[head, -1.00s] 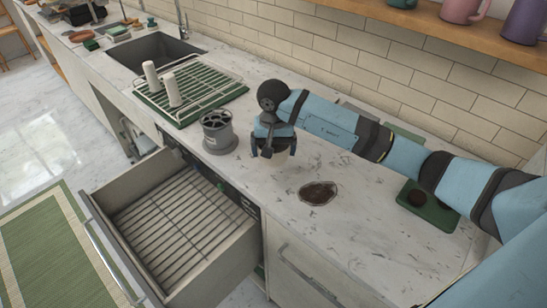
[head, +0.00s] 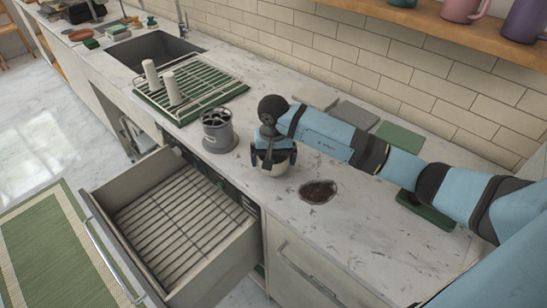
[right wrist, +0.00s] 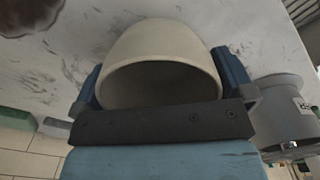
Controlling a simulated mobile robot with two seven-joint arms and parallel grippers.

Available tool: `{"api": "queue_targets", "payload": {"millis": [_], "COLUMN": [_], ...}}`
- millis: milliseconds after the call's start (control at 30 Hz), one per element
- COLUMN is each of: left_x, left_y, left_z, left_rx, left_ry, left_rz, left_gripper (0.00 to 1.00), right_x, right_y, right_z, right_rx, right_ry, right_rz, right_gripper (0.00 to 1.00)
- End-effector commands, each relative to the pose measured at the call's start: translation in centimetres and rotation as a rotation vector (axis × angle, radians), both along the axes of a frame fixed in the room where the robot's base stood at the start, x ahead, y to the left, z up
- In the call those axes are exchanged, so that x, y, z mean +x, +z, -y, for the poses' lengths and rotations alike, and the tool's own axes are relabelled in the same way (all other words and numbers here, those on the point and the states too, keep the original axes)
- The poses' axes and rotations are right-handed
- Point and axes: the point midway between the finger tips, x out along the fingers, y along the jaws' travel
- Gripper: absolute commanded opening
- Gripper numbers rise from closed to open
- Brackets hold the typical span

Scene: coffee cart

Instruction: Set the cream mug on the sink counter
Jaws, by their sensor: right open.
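The cream mug (head: 277,169) is on the pale marble counter between the grey canister and a dark round spot. My right gripper (head: 273,158) is over it, coming down from above, with one finger on each side of the mug. In the right wrist view the mug (right wrist: 160,42) sits between the open fingers (right wrist: 166,88), its mouth facing the palm. The frames do not clearly show whether the fingers touch its wall. The sink (head: 153,50) is set into the counter at the far left. My left gripper is not in view.
A grey canister (head: 217,132) stands close left of the mug. A drying rack (head: 208,84) with two white uprights lies on a green mat before the sink. An open drawer (head: 178,232) juts out in front. A dark hole-like spot (head: 319,191) is right of the mug.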

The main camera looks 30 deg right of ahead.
Motion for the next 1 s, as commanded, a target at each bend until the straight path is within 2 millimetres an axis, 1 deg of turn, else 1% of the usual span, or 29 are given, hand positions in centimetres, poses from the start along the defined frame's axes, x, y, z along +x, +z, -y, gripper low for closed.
{"api": "queue_targets", "payload": {"millis": [33,167,400,500,600,700,800,1000], "left_x": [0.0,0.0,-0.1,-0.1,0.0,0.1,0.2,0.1], "left_y": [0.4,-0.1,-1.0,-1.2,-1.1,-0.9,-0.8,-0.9], "left_z": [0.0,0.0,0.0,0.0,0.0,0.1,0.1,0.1], "left_rx": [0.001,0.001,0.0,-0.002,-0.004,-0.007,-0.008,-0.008], "left_ry": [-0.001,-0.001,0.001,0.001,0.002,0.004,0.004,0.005], "left_rz": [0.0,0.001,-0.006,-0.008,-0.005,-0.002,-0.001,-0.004], "left_gripper": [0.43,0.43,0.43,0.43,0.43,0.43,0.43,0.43], "right_x": [0.0,0.1,0.1,0.1,0.1,0.1,0.0,0.0], "right_y": [0.4,1.9,7.1,9.1,10.6,11.6,12.1,12.2], "right_z": [0.0,0.1,0.1,0.0,0.0,0.0,0.0,0.0], "right_rx": [0.001,-0.001,-0.001,-0.001,0.0,0.0,0.0,0.0], "right_ry": [0.0,0.0,-0.001,0.001,0.0,-0.001,-0.001,-0.001], "right_rz": [0.0,0.003,0.005,0.004,0.002,0.001,0.0,-0.001], "right_gripper": [1.0,1.0,1.0,1.0,1.0,1.0,1.0,1.0]}}
